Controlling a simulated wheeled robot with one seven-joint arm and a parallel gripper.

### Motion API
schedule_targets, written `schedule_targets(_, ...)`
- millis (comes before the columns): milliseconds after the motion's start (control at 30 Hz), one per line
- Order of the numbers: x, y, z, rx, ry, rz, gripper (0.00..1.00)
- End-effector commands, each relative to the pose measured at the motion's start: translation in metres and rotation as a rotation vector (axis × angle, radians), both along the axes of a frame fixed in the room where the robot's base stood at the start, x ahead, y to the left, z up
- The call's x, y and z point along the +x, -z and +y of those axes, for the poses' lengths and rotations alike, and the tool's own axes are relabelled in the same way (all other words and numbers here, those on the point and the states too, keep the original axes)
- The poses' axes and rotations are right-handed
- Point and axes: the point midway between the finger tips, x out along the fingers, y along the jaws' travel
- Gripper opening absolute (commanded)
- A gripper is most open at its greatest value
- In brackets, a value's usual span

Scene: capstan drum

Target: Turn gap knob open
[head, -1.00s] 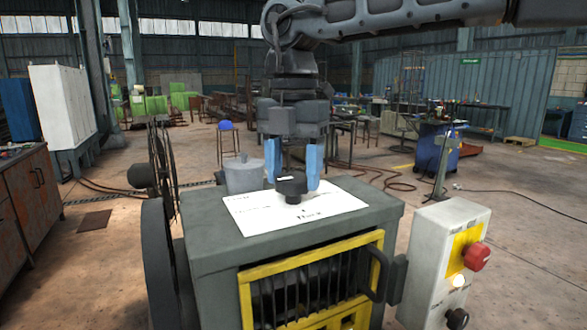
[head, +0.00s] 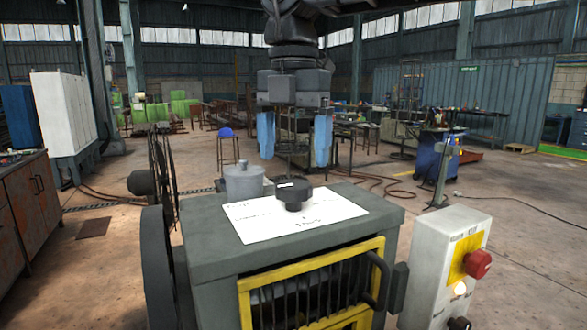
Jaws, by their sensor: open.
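The gap knob (head: 294,197) is a black knob with a white mark on its top. It stands on a white printed plate (head: 330,210) on top of the grey machine housing (head: 215,235). My gripper (head: 295,150) points down above and a little behind the knob in the picture. Its two blue fingers are spread wide, with nothing between them. The fingertips are clear of the knob. The print on the plate is too small to read well.
A yellow-framed guard (head: 315,285) covers the front. A control box (head: 445,265) with a red button (head: 477,263) stands at the right. A dark wheel (head: 158,265) is at the left.

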Motion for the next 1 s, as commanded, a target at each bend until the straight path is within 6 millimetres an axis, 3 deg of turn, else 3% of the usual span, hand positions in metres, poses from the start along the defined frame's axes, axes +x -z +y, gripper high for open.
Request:
schedule_targets(200,0.0,-0.024,0.001,0.0,0.0,-0.001,0.86)
schedule_targets(633,0.0,-0.032,0.0,0.0,0.0,-0.001,0.86)
schedule_targets(1000,0.0,-0.091,0.0,0.0,0.0,-0.001,0.86)
